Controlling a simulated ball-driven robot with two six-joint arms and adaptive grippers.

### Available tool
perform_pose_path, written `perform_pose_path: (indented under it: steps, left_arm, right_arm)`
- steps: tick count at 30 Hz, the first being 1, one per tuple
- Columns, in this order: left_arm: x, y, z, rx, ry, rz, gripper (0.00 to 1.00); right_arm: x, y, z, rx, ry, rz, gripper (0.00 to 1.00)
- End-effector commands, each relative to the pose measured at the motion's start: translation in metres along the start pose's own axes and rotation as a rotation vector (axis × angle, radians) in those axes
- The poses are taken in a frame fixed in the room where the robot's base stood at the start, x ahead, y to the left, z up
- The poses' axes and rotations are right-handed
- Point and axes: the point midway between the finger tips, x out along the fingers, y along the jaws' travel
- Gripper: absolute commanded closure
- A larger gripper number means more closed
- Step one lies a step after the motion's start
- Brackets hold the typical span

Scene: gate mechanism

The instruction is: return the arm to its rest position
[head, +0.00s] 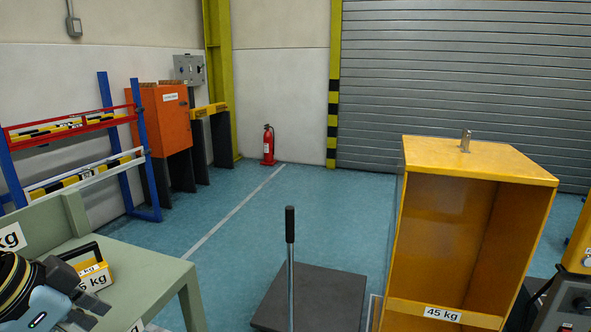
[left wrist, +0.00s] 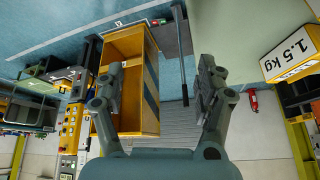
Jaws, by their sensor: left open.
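My left gripper (head: 88,297) is at the lower left of the head view, over the pale green table (head: 140,280) and close to a yellow block. In the left wrist view, the two grey fingers of the left gripper (left wrist: 160,68) are spread wide with nothing between them. My right gripper is in neither view.
A yellow weight (head: 92,268) stands on the table beside the gripper; a "1.5 kg" block (left wrist: 287,55) is right in the wrist view. A lever with black grip (head: 290,225) rises from a dark plate (head: 335,295). A "45 kg" yellow cabinet (head: 480,165) stands right.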

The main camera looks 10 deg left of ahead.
Motion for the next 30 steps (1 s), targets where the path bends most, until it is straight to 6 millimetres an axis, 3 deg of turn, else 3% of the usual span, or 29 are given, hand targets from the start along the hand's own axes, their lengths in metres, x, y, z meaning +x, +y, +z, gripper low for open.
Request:
perform_pose_path:
  steps: [6, 18, 26, 30]
  left_arm:
    - [0.009, 0.048, 0.031, -0.106, -0.048, -0.068, 0.28]
    - [-0.009, 0.095, 0.074, -0.334, -0.199, -0.193, 0.28]
    - [0.103, 0.083, 0.121, -0.331, -0.237, -0.189, 0.28]
    - [0.171, 0.082, 0.161, -0.339, -0.261, -0.184, 0.28]
  right_arm:
    - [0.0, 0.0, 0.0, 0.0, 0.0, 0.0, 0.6]
    - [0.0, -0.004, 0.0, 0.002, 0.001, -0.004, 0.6]
    - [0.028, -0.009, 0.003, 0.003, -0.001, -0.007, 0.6]
    - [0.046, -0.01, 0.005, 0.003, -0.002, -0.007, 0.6]
